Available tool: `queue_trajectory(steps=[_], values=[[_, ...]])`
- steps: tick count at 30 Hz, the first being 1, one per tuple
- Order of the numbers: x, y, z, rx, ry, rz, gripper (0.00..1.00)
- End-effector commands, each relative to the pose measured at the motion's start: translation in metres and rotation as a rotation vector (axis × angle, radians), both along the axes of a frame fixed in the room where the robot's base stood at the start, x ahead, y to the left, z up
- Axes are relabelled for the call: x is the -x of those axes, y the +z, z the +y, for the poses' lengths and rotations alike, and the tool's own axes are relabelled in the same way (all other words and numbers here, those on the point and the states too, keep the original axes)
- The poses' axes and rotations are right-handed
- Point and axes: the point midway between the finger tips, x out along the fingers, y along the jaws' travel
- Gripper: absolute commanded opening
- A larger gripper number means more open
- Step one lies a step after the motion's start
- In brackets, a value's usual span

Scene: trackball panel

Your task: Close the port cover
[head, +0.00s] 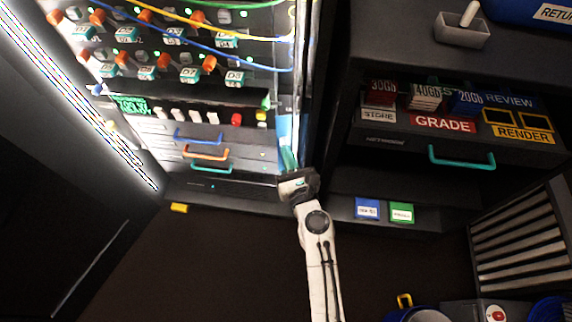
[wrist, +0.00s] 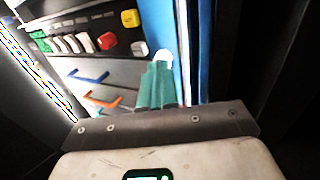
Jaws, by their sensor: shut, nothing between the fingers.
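My gripper (head: 288,158) is at the lower right corner of the lit rack, in front of a blue upright strip (head: 283,128). In the wrist view its teal fingers (wrist: 157,82) are together and empty, pointing into the rack beside the blue strip (wrist: 184,50). The rack's port rows (head: 170,55), with orange and teal plugs and labels, are above and left of my gripper. A dark bar with a green end (head: 266,99) runs below the ports. I cannot tell which part is the port cover.
White, red and yellow switches (head: 210,117) sit above drawers with blue, orange and teal handles (head: 205,152). Blue and yellow cables (head: 190,45) cross the ports. A dark cabinet with a GRADE drawer (head: 440,125) stands at right.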

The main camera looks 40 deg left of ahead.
Motion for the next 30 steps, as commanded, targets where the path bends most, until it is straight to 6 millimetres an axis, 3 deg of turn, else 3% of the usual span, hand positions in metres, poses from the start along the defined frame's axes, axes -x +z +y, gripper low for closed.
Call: queue_trajectory(steps=[12,30], values=[[0.000,-0.001,0.020,0.000,0.002,0.001,0.00],[-0.002,0.000,0.024,-0.001,0.002,-0.001,0.00]])
